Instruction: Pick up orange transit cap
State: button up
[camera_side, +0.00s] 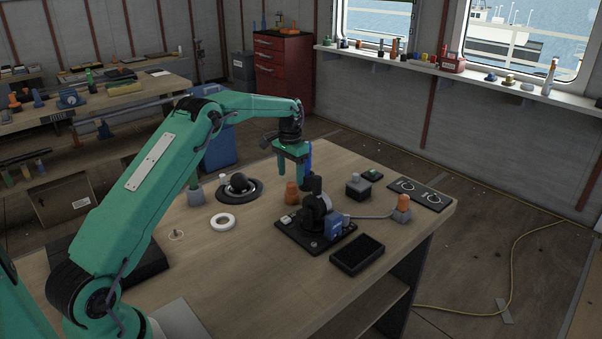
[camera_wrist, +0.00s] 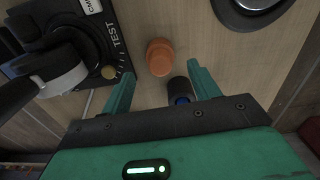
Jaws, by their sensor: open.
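An orange cap (camera_side: 291,193), a short stepped cylinder, stands on the wooden bench just left of the black test device (camera_side: 316,218). In the wrist view the orange cap (camera_wrist: 160,57) lies ahead of the fingers, roughly centred between them and not visibly touched. My gripper (camera_side: 292,170) is open above the cap, pointing down; its two green fingers also show in the wrist view (camera_wrist: 160,75). A dark cylinder with a blue band (camera_wrist: 180,90) shows between the fingers near the right one. I cannot tell whether it is held.
A grey fitting with an orange top (camera_side: 403,208) stands at the right, joined by a hose to the device.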

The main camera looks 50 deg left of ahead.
aim_at(292, 183)
jog(key=shift+w+f, duration=0.2)
jog(key=shift+f, duration=3.3)
jog(key=c, duration=1.1)
jog(key=shift+r, duration=5.05)
jog(key=shift+d, duration=0.15)
